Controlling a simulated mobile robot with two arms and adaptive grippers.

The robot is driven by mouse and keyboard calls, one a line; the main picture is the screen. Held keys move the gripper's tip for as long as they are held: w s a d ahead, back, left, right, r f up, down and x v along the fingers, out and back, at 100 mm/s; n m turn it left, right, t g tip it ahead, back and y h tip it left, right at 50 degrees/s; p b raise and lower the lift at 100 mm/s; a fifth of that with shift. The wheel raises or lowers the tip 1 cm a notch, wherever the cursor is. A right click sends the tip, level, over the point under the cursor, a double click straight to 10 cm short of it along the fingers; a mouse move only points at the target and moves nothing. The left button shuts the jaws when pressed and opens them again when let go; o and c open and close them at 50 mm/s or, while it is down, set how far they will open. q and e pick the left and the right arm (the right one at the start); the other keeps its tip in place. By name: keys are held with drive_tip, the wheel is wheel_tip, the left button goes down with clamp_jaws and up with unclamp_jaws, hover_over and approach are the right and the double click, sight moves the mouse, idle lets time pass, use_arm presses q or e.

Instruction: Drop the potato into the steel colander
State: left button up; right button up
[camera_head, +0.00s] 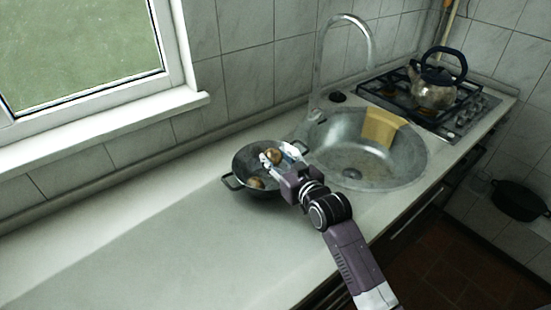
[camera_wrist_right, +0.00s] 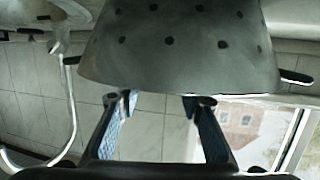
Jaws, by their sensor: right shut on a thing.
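The steel colander (camera_head: 243,163) is a dark grey round bowl with two side handles, standing on the counter left of the sink. In the right wrist view its holed outer wall (camera_wrist_right: 185,45) fills the upper middle. A brown potato (camera_head: 273,157) is between the fingers of my right gripper (camera_head: 279,154), over the colander's inside. In the right wrist view the fingertips of my right gripper (camera_wrist_right: 158,98) pass behind the colander's rim, and the potato is hidden. A second brown roundish thing (camera_head: 256,183) lies in the colander near its front. My left gripper is not in view.
A steel sink (camera_head: 400,172) with a yellow cloth-like piece (camera_head: 381,127) and a tall tap (camera_head: 317,75) is to the right. A kettle (camera_head: 434,94) stands on the stove (camera_head: 462,121). The counter (camera_head: 150,255) left of the colander is clear.

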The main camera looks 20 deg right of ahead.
drive_tip(key=o, duration=1.2)
drive_tip(key=shift+o, duration=0.2)
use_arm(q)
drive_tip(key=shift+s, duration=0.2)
use_arm(e)
drive_tip(key=v, duration=1.2)
